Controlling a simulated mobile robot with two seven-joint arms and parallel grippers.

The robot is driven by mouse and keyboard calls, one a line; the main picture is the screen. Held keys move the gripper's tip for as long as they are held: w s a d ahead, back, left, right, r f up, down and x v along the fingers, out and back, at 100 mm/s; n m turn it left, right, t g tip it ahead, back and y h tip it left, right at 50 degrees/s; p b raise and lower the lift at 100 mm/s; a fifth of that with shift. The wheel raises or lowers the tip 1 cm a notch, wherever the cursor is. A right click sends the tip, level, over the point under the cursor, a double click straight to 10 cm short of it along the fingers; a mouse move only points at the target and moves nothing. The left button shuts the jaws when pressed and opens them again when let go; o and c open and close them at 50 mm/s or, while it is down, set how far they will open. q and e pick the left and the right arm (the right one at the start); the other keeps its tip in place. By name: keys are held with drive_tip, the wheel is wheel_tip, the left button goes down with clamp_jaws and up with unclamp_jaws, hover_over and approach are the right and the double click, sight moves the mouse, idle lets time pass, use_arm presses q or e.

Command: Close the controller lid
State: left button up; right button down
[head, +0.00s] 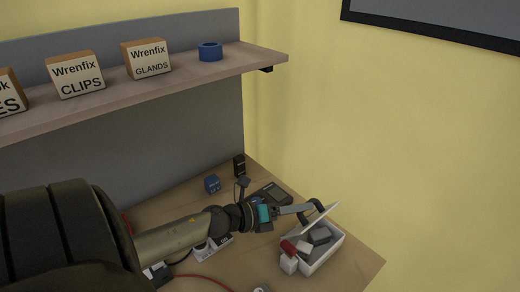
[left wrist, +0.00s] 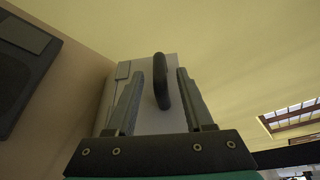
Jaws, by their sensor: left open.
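The controller is an open white box (head: 327,261) at the right end of the workbench, with grey blocks inside. Its pale lid (head: 324,217) stands tilted up, partly open. In the left wrist view the lid (left wrist: 140,124) is a grey panel with a black curved handle (left wrist: 160,82). My left gripper (head: 312,208) is at the lid's upper part. In the left wrist view its fingers (left wrist: 160,74) are open, one on each side of the handle. I cannot tell whether either finger touches it. My right gripper does not show.
A yellow wall stands behind.

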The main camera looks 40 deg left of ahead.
use_arm(q)
drive_tip(key=v, duration=1.2)
drive_tip(key=shift+s+b, duration=0.2)
drive_tip(key=shift+b, duration=0.1)
drive_tip(key=shift+c, duration=0.3)
